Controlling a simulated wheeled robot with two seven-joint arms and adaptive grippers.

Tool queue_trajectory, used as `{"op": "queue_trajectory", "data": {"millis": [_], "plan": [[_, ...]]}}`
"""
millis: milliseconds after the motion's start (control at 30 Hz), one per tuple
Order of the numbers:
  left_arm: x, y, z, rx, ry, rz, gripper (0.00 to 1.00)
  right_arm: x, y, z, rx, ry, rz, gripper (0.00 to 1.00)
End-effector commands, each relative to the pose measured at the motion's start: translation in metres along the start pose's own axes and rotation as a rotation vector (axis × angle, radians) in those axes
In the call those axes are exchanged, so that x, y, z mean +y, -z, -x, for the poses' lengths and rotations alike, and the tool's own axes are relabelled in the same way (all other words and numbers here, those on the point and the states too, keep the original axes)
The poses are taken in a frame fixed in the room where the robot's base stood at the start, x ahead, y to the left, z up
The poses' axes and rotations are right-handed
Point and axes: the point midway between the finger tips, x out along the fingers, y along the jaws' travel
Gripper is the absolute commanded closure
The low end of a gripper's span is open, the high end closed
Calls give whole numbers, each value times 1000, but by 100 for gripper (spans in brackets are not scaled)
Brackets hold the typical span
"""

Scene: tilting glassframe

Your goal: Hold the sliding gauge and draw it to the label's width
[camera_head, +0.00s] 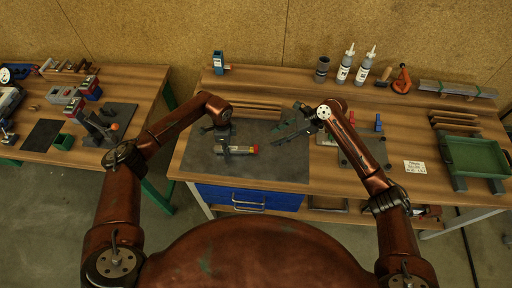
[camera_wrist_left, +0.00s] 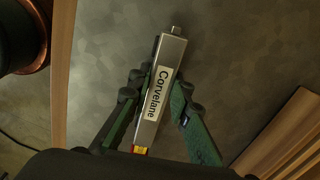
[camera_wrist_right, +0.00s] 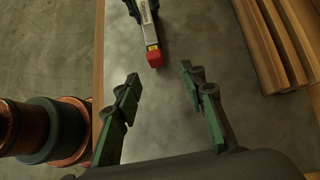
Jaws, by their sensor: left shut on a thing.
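The sliding gauge (camera_head: 238,149) is a slim metal bar with a white "Corvelane" sticker and a red end; it is over the grey mat (camera_head: 275,170). My left gripper (camera_head: 222,138) is shut on it, with fingers on both sides of the bar in the left wrist view (camera_wrist_left: 157,95). In the right wrist view, the gauge's red end (camera_wrist_right: 154,58) points towards my right gripper (camera_wrist_right: 160,82), which is open and empty, apart from it. A white card with writing (camera_head: 414,167) lies on the bench at the right; its text is too small to read.
Wooden strips (camera_head: 250,108) lie behind the mat. A second bench (camera_head: 140,82) with tools is at the left. The mat's front is clear.

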Motion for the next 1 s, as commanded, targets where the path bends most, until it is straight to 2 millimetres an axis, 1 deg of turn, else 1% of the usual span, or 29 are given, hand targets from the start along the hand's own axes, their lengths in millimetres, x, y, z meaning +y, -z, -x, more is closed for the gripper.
{"op": "queue_trajectory", "data": {"millis": [67, 167, 267, 500, 700, 833, 1000], "plan": [[0, 0, 0, 1, 1, 0, 100, 6, -3, -3, -4, -24, -8, 62], [0, 0, 0, 1, 1, 0, 100, 9, -4, -12, -5, -32, -11, 62], [0, 0, 0, 1, 1, 0, 100, 9, -4, -28, -5, -33, -11, 62], [0, 0, 0, 1, 1, 0, 100, 10, -4, -76, -5, -30, -12, 62], [0, 0, 0, 1, 1, 0, 100, 10, -3, -106, -4, -29, -11, 62], [0, 0, 0, 1, 1, 0, 100, 10, -4, -116, -4, -27, -10, 62], [0, 0, 0, 1, 1, 0, 100, 10, -3, -120, -3, -26, -10, 62]]}}
